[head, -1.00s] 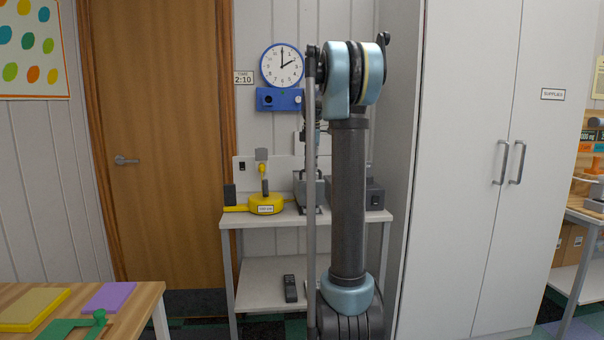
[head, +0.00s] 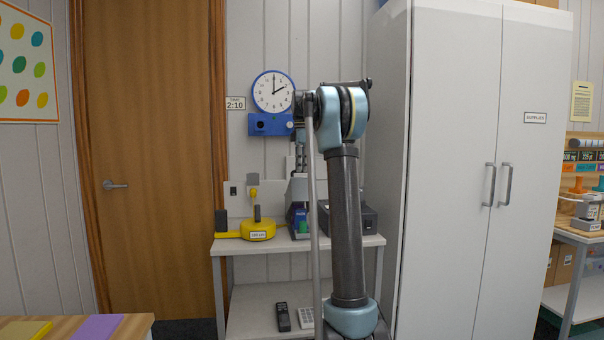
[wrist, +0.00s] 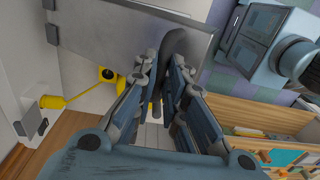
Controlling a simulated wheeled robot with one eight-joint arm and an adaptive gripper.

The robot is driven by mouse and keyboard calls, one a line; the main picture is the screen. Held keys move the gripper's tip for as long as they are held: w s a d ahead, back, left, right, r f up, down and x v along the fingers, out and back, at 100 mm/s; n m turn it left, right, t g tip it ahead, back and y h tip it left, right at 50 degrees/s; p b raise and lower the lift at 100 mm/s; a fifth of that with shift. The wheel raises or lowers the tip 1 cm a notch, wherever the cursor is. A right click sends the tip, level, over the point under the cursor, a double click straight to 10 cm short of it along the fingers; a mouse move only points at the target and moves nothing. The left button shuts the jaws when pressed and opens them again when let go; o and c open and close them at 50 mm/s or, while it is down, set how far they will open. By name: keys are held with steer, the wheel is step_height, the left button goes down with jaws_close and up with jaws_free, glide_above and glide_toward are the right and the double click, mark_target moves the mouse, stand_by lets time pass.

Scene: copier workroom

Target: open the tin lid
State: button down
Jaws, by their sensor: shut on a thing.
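The tin stands on the white shelf's top, partly behind my arm in the head view. Its grey lid (head: 297,188) appears raised and tilted up, with something blue and green (head: 302,224) showing below it. My gripper (wrist: 172,72) is shut on a dark handle-like part (wrist: 163,52) at the lid's edge. In the head view my gripper (head: 299,158) is small and mostly hidden by my arm.
A yellow round device (head: 258,231) with an upright stalk stands left of the tin. A dark box (head: 357,217) stands to its right. A remote (head: 283,317) lies on the lower shelf (head: 258,308). A tall white cabinet (head: 450,170) stands close on the right.

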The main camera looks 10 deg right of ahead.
steer(key=shift+w+f, duration=0.15)
steer(key=shift+w, duration=0.05)
steer(key=c, duration=1.9)
jaws_free()
steer(key=shift+o, duration=1.2)
steer(key=shift+w+f, duration=0.4)
steer(key=shift+w, duration=0.05)
steer(key=shift+s+r, duration=0.25)
steer(key=shift+s, duration=0.1)
step_height(320, 180, up, 12)
steer(key=shift+w, duration=0.3)
